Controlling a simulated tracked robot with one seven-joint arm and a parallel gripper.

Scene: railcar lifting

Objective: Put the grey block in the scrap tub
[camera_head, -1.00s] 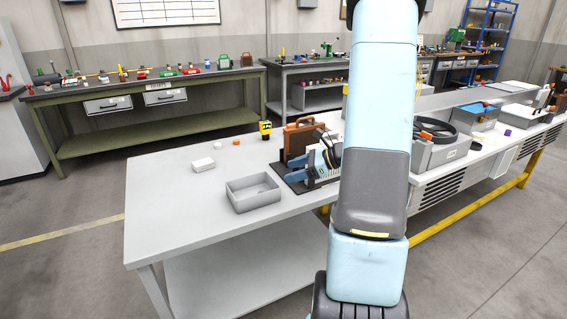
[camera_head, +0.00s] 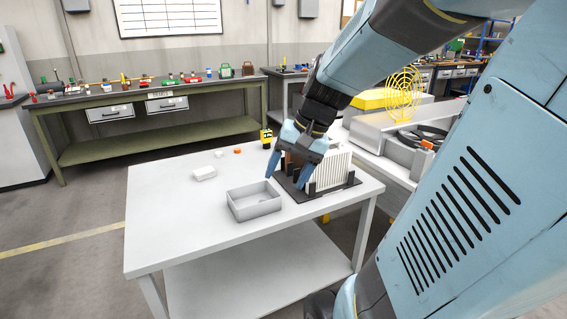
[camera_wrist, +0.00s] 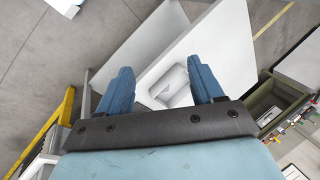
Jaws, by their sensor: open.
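A pale grey-white block (camera_head: 204,173) lies on the left part of the white table (camera_head: 165,225) in the head view. I cannot tell for sure that it is the grey block. An open grey tub (camera_head: 241,213) stands to the block's right, nearer the front edge; it looks like the scrap tub. My gripper (camera_head: 290,174) is open, pointing down above the table, right of and behind the tub in the picture. In the wrist view the tub (camera_wrist: 170,86) shows beyond and between the spread fingers (camera_wrist: 160,68). Nothing is held.
A rack of cream slats (camera_head: 334,170) on a dark base stands close to my gripper. A yellow-black item (camera_head: 266,138), an orange piece (camera_head: 238,151) and a small white piece (camera_head: 218,154) sit near the back edge. The table's front left is clear.

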